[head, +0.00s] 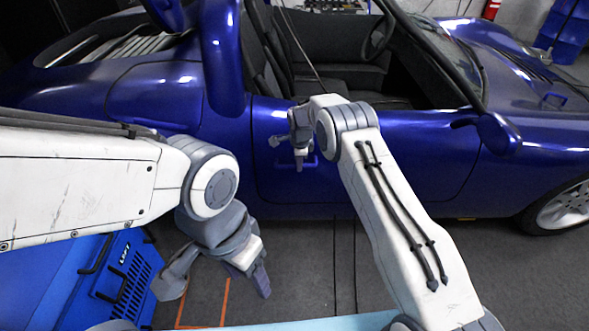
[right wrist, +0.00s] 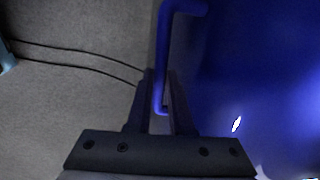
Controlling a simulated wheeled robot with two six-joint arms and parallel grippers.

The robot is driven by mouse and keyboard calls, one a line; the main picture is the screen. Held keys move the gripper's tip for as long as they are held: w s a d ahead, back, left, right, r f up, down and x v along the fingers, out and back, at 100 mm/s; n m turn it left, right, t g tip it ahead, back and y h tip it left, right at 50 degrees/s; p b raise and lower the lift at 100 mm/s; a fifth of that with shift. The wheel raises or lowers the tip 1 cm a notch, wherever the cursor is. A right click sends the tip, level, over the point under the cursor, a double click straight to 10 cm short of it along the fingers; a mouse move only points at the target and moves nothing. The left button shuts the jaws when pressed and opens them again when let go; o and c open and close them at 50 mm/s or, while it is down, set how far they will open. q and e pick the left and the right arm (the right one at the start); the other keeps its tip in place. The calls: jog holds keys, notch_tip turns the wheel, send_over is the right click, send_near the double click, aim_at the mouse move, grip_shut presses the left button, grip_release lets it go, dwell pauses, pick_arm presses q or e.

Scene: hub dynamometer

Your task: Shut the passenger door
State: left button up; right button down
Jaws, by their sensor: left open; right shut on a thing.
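The passenger door (head: 410,150) is the blue side panel of an open-topped car, in the middle of the head view. Its blue bar handle (head: 312,163) sits near the door's left edge. My right gripper (head: 288,158) is at this handle and shut on it. In the right wrist view the handle (right wrist: 161,60) runs between the two fingers, and the blue door surface (right wrist: 260,70) is on the right. I cannot tell whether the door stands slightly ajar. My left gripper (head: 215,282) hangs low at the left, open and empty, away from the door.
A blue slotted unit (head: 125,265) stands at the lower left, near my left gripper. Dark cables (right wrist: 75,50) lie on the grey floor. A side mirror (head: 498,132) sticks out to the right of the door. The floor in front of the car has orange marking lines.

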jog(key=shift+w+a+r, duration=0.1)
jog(key=shift+w+r, duration=0.25)
jog(key=shift+w, duration=0.25)
jog(key=c, duration=0.8)
grip_release()
jog(key=shift+f, duration=0.1)
jog(key=shift+s, duration=0.1)
jog(key=p+v, duration=0.1)
jog(key=v, duration=0.9)
jog(key=shift+s, duration=0.2)
